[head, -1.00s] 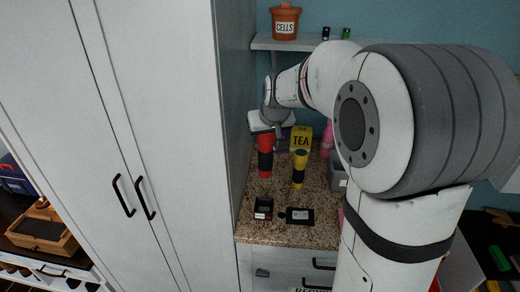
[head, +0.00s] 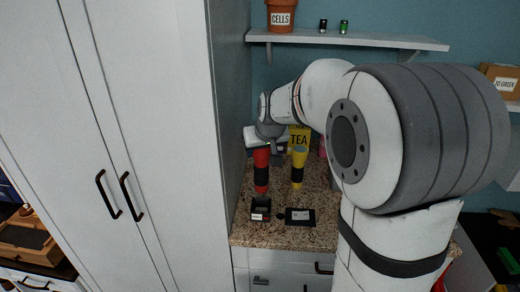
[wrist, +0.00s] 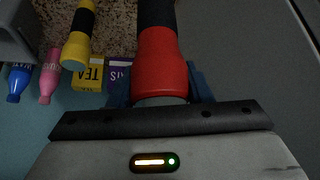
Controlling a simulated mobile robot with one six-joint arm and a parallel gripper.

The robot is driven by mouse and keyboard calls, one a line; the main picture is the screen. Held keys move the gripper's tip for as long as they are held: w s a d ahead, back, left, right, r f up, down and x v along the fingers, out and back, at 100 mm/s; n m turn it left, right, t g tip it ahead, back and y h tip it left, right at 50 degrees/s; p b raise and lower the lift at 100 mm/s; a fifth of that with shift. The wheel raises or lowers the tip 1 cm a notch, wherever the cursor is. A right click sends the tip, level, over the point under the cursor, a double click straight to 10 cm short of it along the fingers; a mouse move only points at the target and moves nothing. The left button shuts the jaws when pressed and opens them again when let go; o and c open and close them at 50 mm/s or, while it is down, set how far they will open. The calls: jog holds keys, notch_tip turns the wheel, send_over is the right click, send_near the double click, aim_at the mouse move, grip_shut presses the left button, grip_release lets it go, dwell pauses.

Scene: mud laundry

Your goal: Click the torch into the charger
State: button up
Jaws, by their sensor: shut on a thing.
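My gripper (head: 262,146) is shut on the top of a red torch (head: 262,158) with a black middle band. The torch hangs roughly upright, its lower end just behind or above the charger; I cannot tell if they touch. The charger (head: 260,210) is a small black box with a pale label, near the counter's front edge. In the wrist view the red torch (wrist: 163,65) sits between the blue fingers, its far end cut off by the frame. A yellow torch (head: 298,165) with a black band stands to the right.
A flat black tray (head: 301,222) lies right of the charger. A yellow TEA box (wrist: 88,76), a purple box (wrist: 119,70) and pink (wrist: 49,75) and blue (wrist: 18,82) bottles stand nearby. A tall white cabinet (head: 140,120) bounds the left. A shelf (head: 350,40) hangs above.

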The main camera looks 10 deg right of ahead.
aim_at(261, 178)
notch_tip(261, 178, down, 6)
jog(key=b, duration=0.3)
jog(key=shift+f, duration=0.1)
jog(key=shift+f+b, duration=1.15)
jog(key=shift+f, duration=0.1)
jog(key=shift+f+b, duration=0.85)
jog(key=o, duration=1.5)
jog(key=shift+r, duration=0.1)
